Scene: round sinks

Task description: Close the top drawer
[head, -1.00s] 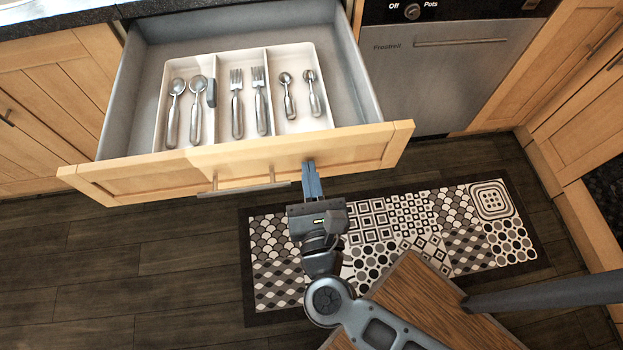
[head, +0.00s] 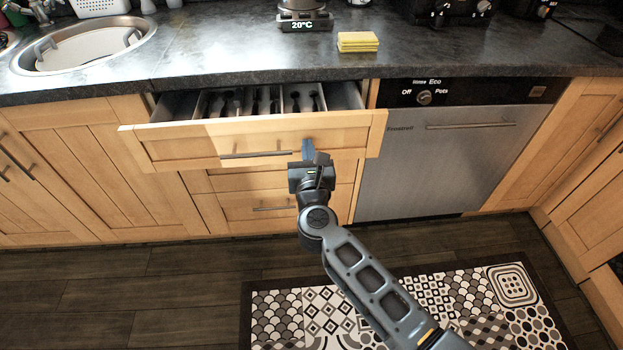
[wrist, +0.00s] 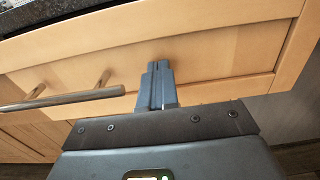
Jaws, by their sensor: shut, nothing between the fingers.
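The top drawer (head: 352,130) has a light wood front and a metal bar handle (head: 256,154). In the head view it stands part-way open below the dark counter, with the cutlery tray (head: 290,100) inside in shadow. My gripper (head: 308,147) is shut and empty. Its fingertips are at the drawer front, right of the handle, and seem to touch the wood. In the wrist view the shut fingers (wrist: 158,72) point at the front panel (wrist: 215,55), with the handle (wrist: 70,98) to their left. The exact contact is hidden by the fingers.
Lower drawers (head: 240,205) below are shut. A steel dishwasher (head: 440,165) stands right of the drawer. The counter (head: 210,55) above holds a sink (head: 85,45) and yellow sponges (head: 357,41). A patterned mat (head: 460,300) lies on the dark floor.

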